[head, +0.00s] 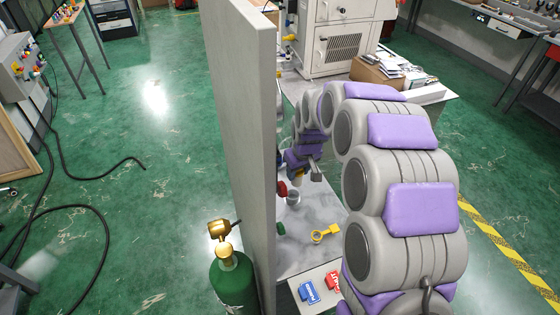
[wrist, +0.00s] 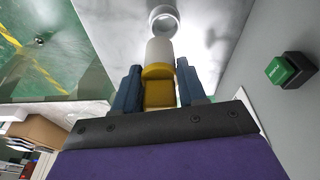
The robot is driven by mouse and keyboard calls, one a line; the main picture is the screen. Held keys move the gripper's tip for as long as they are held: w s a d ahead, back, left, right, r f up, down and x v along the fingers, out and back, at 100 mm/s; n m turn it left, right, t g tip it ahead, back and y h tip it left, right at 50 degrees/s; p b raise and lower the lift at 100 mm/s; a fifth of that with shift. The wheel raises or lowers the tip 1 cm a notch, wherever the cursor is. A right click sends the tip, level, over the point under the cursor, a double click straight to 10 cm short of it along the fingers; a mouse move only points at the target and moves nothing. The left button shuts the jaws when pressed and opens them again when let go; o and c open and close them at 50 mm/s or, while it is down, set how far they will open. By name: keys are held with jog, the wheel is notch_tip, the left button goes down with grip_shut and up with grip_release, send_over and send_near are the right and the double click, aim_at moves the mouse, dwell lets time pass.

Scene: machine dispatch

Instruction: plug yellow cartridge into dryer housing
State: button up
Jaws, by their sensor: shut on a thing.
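My gripper (wrist: 158,70) is shut on the yellow cartridge (wrist: 158,94). Its two blue fingers sit on either side of the yellow end. The cartridge's white cylindrical body (wrist: 159,52) points away from my gripper. Just beyond it, in line, is a round, open white ring (wrist: 163,11), which looks like the dryer housing. The cartridge's tip overlaps or lies close to the ring's near edge; I cannot tell whether they touch. In the head view my gripper (head: 308,174) is low over the bench beside the panel, above a pale cup-shaped part (head: 293,197), likely the same housing.
A grey upright panel (head: 238,120) borders the bench on the left. A green button (wrist: 280,70) sticks out from a grey surface right of my gripper. A yellow key-shaped piece (head: 325,233), a blue block (head: 308,291) and a red block (head: 332,280) lie nearer.

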aim_at(299, 182)
jog(key=shift+d+r, duration=0.1)
jog(key=shift+d, duration=0.45)
jog(key=x, duration=0.3)
jog(key=shift+s+a, duration=0.25)
jog(key=shift+s, duration=0.1)
jog(key=shift+d+f, duration=0.1)
jog(key=shift+f, duration=0.7)
jog(key=shift+a+f, duration=0.1)
jog(key=shift+a, duration=0.65)
jog(key=shift+a+f, duration=0.15)
jog(key=shift+a, duration=0.6)
jog(key=shift+d+r, duration=0.1)
jog(key=shift+d, duration=1.15)
jog(key=shift+a, duration=1.1)
jog(key=shift+d, duration=1.2)
jog(key=shift+a, duration=0.45)
jog(key=shift+d, duration=0.6)
jog(key=shift+f, duration=0.25)
